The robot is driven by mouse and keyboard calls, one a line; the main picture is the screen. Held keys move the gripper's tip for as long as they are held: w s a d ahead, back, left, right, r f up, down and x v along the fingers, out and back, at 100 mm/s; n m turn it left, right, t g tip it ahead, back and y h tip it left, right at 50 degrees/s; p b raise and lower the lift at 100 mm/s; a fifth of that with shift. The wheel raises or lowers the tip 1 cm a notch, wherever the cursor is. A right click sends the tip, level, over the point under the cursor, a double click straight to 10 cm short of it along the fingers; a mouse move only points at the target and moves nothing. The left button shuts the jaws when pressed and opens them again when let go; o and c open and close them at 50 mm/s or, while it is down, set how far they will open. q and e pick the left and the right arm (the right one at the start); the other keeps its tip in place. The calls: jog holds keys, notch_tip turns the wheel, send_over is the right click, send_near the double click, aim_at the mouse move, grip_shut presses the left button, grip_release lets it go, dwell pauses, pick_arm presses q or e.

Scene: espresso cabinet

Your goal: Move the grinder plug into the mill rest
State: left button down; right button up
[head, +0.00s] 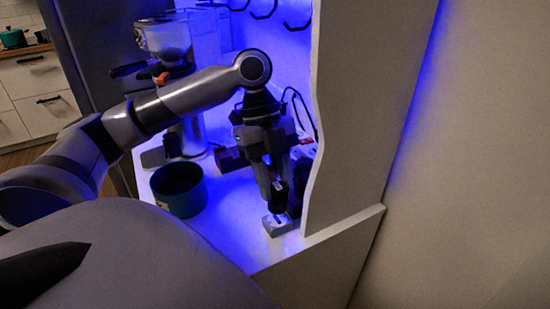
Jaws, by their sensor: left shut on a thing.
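My left gripper (272,190) points down over the right part of the lit shelf and is shut on a small dark thing, seemingly the grinder plug (280,187). The fingers hide most of it. Just below is a small pale grey block (277,226) with a dark mark on top, which looks like the mill rest. The held thing is just above or touching this block; I cannot tell which. A black cable (312,117) loops behind the gripper. My right gripper is not in view.
A grinder (167,42) with a clear hopper stands at the back left of the shelf (232,225). A dark teal round container (179,190) stands left of the gripper. A white side panel (350,120) rises close on the right. The shelf's front is clear.

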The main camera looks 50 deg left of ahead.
aim_at(275, 194)
pick_arm(q)
jog(key=shift+f, duration=1.6)
jog(key=c, duration=0.7)
grip_release()
jog(key=shift+o, duration=0.2)
jog(key=v, duration=0.7)
